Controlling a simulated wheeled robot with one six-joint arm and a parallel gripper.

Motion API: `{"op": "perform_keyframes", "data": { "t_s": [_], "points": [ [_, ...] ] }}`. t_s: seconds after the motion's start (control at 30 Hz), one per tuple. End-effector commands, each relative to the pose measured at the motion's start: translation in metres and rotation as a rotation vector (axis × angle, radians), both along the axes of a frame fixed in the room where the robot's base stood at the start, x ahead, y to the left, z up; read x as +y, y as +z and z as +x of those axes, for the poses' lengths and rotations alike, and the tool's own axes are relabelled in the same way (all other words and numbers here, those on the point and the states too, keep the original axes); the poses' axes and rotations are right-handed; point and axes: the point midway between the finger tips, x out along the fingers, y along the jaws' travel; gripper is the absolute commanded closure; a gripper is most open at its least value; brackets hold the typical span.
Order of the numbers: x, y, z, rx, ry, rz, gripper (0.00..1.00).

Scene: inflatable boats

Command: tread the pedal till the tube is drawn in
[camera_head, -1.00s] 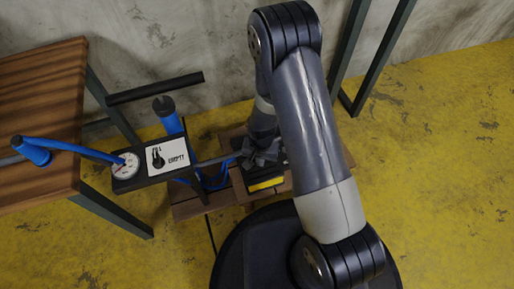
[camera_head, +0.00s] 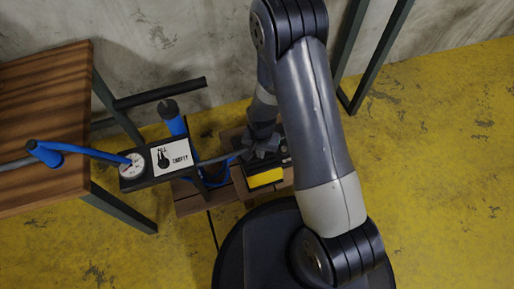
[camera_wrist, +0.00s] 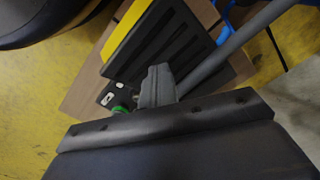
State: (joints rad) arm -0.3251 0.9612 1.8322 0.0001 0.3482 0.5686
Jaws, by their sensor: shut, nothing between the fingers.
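The foot pedal is a ribbed black plate with a yellow front edge (camera_head: 266,178), on a wooden base. In the wrist view the pedal (camera_wrist: 170,42) fills the top middle. My gripper (camera_head: 262,147) is shut and empty over the pedal's rear part. Its fingertips (camera_wrist: 158,78) show in the wrist view against the pedal's lower edge; I cannot tell whether they touch it. A blue tube (camera_head: 90,152) runs from the table to a round gauge (camera_head: 132,166). The gauge reading is too small to tell.
A sign (camera_head: 171,157) marked FILL and EMPTY with a black pointer stands beside the gauge. The wooden table (camera_head: 45,110) is at left. A blue upright cylinder (camera_head: 176,126) stands behind the sign. Yellow floor (camera_head: 440,170) is clear at right.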

Motion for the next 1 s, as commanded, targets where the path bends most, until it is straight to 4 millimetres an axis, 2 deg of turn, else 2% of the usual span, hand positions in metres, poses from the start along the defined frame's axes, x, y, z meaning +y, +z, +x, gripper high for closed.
{"op": "perform_keyframes", "data": {
  "t_s": [0.27, 1.0],
  "points": [
    [0.0, -0.008, 0.0, 0.0, 0.0, 0.0, 1.0],
    [0.0, -0.083, 0.001, -0.001, 0.0, 0.001, 1.0]
  ]
}}
